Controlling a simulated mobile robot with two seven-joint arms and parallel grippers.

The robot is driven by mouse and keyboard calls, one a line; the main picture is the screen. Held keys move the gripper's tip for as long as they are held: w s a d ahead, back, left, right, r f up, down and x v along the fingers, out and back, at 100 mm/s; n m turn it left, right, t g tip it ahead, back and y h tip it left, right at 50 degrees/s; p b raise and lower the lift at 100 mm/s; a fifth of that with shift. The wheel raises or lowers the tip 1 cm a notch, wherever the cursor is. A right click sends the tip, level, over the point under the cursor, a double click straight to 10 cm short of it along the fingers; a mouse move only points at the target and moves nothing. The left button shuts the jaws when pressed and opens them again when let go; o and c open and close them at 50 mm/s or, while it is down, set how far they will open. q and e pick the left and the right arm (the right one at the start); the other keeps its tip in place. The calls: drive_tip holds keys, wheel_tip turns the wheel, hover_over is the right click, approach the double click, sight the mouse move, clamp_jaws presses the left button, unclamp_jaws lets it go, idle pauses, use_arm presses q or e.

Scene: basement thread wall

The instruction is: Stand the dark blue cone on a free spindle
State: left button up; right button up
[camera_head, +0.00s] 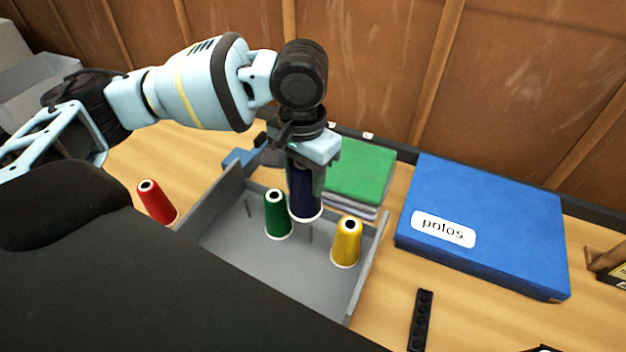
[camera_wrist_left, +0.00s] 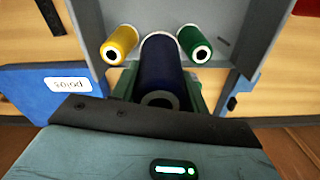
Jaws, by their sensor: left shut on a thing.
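The dark blue cone (camera_head: 306,204) is upright in my left gripper (camera_head: 304,172), which is shut on it from above. The cone is over the grey tray (camera_head: 230,248), between and behind the green cone (camera_head: 277,216) and the yellow cone (camera_head: 346,243). I cannot tell whether its base touches anything. It also shows in the left wrist view (camera_wrist_left: 160,65). My right gripper is not in view.
A red cone (camera_head: 157,202) stands on the wooden table, left of the tray. Green folders (camera_head: 360,172) lie behind the tray. A blue box labelled "polos" (camera_head: 490,222) lies to the right. A black strip with holes (camera_head: 421,320) lies in front of it. A brown panelled wall closes the back.

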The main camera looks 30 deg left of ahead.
use_arm(q)
drive_tip(key=m, duration=0.6)
drive_tip(key=m+p, duration=0.1)
drive_tip(key=m, duration=0.5)
drive_tip(key=w+f+m, duration=0.1)
drive_tip(key=m, duration=0.6)
drive_tip(key=shift+d+p, duration=0.25)
drive_tip(key=shift+p, duration=0.1)
drive_tip(key=m, duration=0.5)
drive_tip(key=shift+f, duration=0.25)
drive_tip(key=m, duration=0.4)
drive_tip(key=f+m+p, duration=0.1)
drive_tip(key=m, duration=0.8)
drive_tip(key=shift+w+f+m, duration=0.1)
drive_tip(key=shift+f+m, duration=0.05)
drive_tip(key=shift+m, duration=0.25)
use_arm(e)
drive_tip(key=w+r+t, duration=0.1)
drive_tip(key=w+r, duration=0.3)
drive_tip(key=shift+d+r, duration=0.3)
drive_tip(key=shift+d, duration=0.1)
use_arm(q)
drive_tip(key=shift+d+f, duration=0.1)
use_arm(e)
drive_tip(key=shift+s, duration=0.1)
